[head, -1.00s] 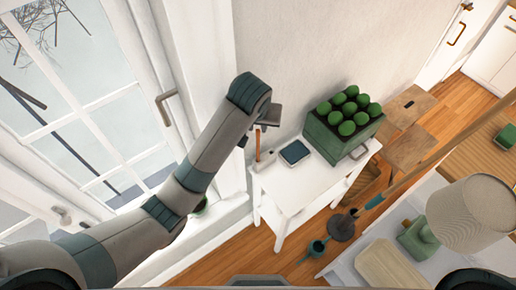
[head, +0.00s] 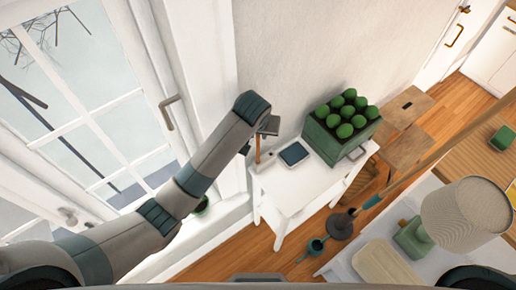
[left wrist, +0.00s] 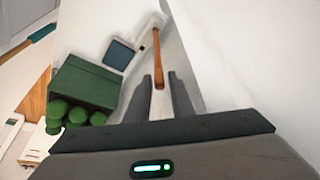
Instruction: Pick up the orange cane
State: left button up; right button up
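The orange cane (head: 257,151) is a thin orange-brown stick at the left end of a white table, by the wall. In the left wrist view the cane (left wrist: 156,58) runs from a small white thing on the table toward my gripper. My left gripper (left wrist: 160,77) is open, with the near end of the cane between its two fingertips. I see a gap on each side, so it does not grip the cane. In the head view the left gripper (head: 262,133) is just above the cane and hides its upper end. My right gripper is out of view.
The white table (head: 297,184) also holds a dark-screened tablet (head: 294,153) and a green crate (head: 335,143) of round green things. A window (head: 100,110) is on the left. A lamp (head: 466,214) stands on the right. The wall is close behind the cane.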

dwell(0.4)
pick_arm(q)
grip_shut()
jog(key=shift+r, duration=0.15)
